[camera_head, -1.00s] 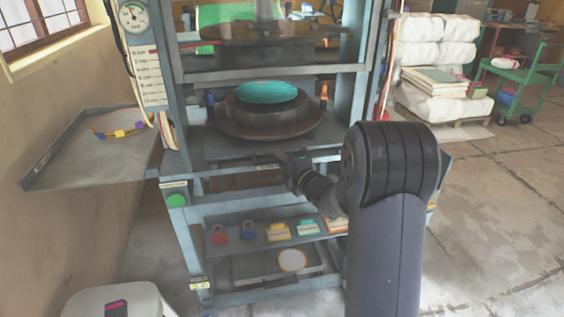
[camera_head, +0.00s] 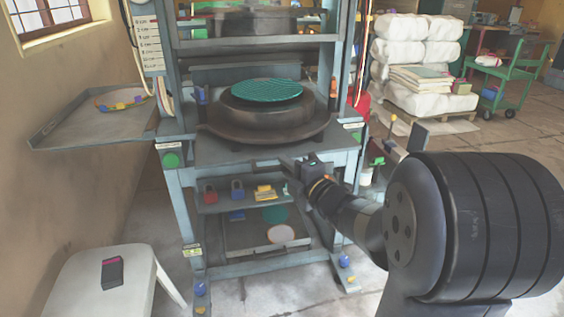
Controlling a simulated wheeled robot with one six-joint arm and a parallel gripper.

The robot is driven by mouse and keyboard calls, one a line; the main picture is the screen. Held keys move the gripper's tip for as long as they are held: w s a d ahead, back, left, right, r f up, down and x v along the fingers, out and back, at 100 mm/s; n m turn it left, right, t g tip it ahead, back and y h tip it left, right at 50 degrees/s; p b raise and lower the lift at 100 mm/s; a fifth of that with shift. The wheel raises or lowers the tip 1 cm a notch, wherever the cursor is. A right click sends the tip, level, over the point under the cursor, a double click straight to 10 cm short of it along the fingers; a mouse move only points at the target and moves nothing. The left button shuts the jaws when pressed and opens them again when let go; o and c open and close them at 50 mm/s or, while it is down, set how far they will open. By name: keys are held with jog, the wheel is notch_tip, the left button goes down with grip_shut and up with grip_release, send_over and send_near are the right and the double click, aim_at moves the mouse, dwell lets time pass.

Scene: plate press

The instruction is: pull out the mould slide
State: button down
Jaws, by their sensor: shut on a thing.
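The mould slide (camera_head: 212,150) is a flat grey plate at the front of the blue-grey press. It carries a dark round mould (camera_head: 266,125) topped with a green patterned disc (camera_head: 266,90). The slide and mould stand forward of the upper platen (camera_head: 255,22). My gripper (camera_head: 290,165) is at the slide's front edge, reaching in from the lower right. It is shut on the slide's handle (camera_head: 266,162), a thin bar that shows only partly beside the jaws. The exact contact is small and hard to see.
A side tray (camera_head: 75,143) juts out left of the press. A white stool (camera_head: 95,285) stands front left with a dark red-topped item on it. White sacks (camera_head: 420,110) and a green cart (camera_head: 500,85) stand back right.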

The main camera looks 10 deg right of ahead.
jog(key=s, duration=0.6)
jog(key=shift+s+b, duration=0.25)
jog(key=shift+b, duration=0.1)
jog(key=c, duration=1.7)
grip_release()
jog(key=shift+p+v, duration=1.05)
jog(key=shift+v, duration=4.35)
jog(key=shift+w, duration=0.1)
jog(key=b+x, duration=0.2)
jog(key=x, duration=0.8)
jog(key=shift+w+a, duration=0.15)
jog(key=shift+w, duration=0.15)
